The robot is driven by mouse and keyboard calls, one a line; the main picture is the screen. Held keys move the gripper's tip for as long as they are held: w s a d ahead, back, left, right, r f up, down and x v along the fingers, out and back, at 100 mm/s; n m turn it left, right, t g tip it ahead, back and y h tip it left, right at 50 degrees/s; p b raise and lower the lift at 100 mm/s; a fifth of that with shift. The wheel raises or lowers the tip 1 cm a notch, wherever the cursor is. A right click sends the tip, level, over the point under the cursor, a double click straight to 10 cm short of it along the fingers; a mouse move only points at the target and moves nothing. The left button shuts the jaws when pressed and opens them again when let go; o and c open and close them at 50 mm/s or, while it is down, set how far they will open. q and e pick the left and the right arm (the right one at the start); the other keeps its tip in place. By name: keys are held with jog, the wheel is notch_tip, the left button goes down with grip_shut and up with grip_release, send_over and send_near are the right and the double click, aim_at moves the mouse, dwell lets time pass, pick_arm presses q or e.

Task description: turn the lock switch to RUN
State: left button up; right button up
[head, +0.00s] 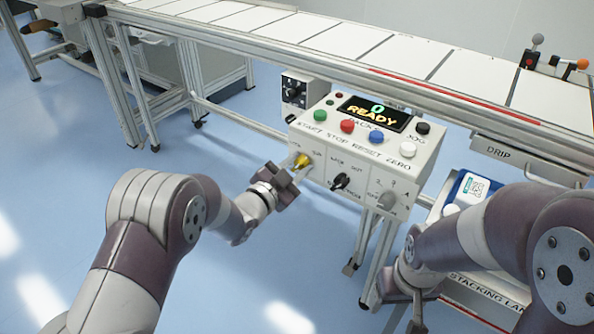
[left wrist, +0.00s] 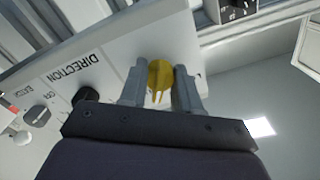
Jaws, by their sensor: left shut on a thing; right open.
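The yellow lock switch (head: 302,160) is on the lower left of the front of the grey-white control box (head: 318,176), below small lettering too blurred to read. My left gripper (head: 293,170) is at it, and in the left wrist view (left wrist: 160,92) its two fingers stand on either side of the yellow knob (left wrist: 160,76), shut on it. The knob's ridge shows between the fingers; the exact position it points to is unclear. My right gripper (head: 412,308) is low at the right, partly hidden by my arm, open and away from the box.
The box has green, red, blue and white buttons, a display (head: 374,113) reading READY, a black knob (head: 341,181) and a grey knob (head: 387,200). A conveyor (head: 300,40) runs behind. A blue-and-white device (head: 470,190) stands at the right. Open floor lies left.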

pick_arm(q)
jog(key=shift+f+m+b, duration=0.15)
jog(key=shift+m+b, duration=0.45)
jog(key=shift+m, duration=0.6)
jog(key=o, duration=1)
jog(key=shift+o, duration=0.2)
jog(key=shift+a, duration=0.1)
jog(key=p+v, duration=0.2)
jog(key=v, duration=1)
jog(key=shift+s+p, duration=0.35)
jog(key=shift+a, duration=0.1)
